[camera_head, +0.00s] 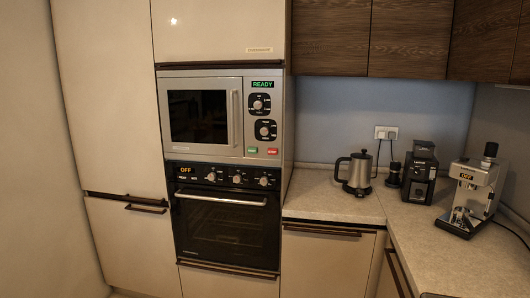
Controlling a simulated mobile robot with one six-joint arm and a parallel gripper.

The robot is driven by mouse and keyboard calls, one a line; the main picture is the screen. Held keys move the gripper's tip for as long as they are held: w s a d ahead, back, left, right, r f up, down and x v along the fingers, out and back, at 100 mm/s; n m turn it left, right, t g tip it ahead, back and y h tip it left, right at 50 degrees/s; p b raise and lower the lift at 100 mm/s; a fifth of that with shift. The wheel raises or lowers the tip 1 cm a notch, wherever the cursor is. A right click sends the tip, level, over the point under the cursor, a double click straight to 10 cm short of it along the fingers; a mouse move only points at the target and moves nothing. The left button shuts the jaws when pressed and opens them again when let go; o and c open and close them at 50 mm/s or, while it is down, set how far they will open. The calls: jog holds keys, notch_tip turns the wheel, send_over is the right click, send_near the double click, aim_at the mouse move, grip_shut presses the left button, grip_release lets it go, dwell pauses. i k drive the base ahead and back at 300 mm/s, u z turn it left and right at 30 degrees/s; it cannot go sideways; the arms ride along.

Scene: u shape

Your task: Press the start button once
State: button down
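A microwave (200,115) is built into the tall cabinet above the oven. Its door is closed, with a vertical handle (235,118) at its right edge. Its display (263,85) reads READY in green. Two dials sit below the display. Under them are a small green button (252,150) on the left and a small red button (272,151) on the right. The button labels are too small to read surely. Nothing covers the microwave's panel. My gripper is not in view.
The oven (226,225) below is closed, and its display reads OFF. On the counter (325,198) to the right stand a kettle (357,172), a dark grinder (420,172) and an espresso machine (472,195). Upper cabinets (370,35) hang above. Cabinet handles stick out below the counter.

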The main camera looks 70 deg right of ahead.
aim_at(250, 150)
jog(key=z, duration=0.45)
jog(key=i, duration=1)
